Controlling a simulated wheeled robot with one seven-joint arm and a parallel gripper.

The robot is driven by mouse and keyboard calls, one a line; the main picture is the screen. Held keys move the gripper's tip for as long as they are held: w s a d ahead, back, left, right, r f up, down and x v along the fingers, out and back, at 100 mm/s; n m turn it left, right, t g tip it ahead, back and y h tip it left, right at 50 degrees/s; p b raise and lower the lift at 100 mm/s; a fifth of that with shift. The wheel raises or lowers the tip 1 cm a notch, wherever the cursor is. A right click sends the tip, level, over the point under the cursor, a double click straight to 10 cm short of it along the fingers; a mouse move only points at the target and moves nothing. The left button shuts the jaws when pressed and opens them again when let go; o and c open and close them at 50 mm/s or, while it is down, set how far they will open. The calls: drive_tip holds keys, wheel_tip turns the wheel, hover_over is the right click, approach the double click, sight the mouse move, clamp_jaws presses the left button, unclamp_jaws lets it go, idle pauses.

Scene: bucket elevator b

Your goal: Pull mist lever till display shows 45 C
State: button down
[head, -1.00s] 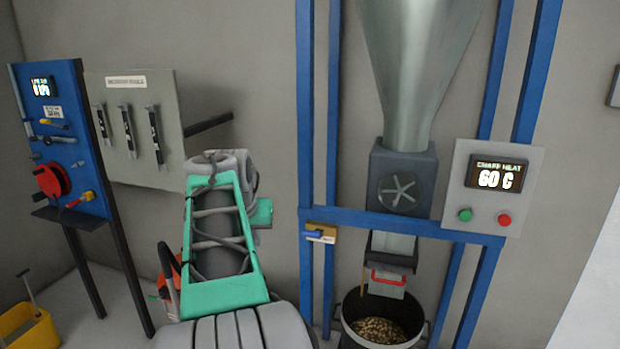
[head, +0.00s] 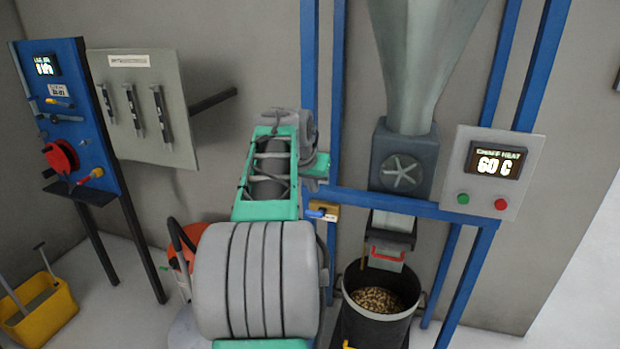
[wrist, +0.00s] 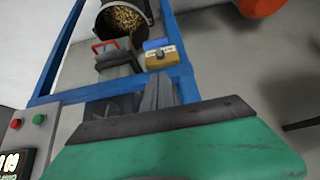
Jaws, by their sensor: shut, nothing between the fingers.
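The display (head: 495,160) on a grey panel at the right reads "CHAFF HEAT 60 C"; its edge shows in the wrist view (wrist: 12,163). A small blue lever on a yellow labelled plate (head: 323,211) sits on the blue frame; I take it for the mist lever, though its label is unreadable. The same plate (wrist: 163,57) shows in the wrist view just beyond my fingertips. My gripper (wrist: 158,88) is shut and empty, apart from the lever. In the head view my arm hides most of the gripper.
A black bucket of pellets (head: 345,318) stands under a chute with a red handle (head: 387,252). Green (head: 463,199) and red (head: 501,205) buttons sit below the display. Blue frame posts (head: 309,80) stand close to my arm. A blue tool board (head: 92,150) is at left.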

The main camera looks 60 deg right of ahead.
sight(314, 215)
drive_tip(key=x, duration=0.3)
drive_tip(key=shift+d+f+p, duration=0.2)
drive_tip(key=shift+f+p, duration=0.1)
drive_tip(key=shift+f, duration=0.05)
drive_tip(key=f, duration=0.2)
drive_tip(key=shift+a+f, duration=0.3)
drive_tip(key=shift+a, duration=0.05)
drive_tip(key=shift+a+f, duration=0.1)
drive_tip(key=shift+f, duration=0.45)
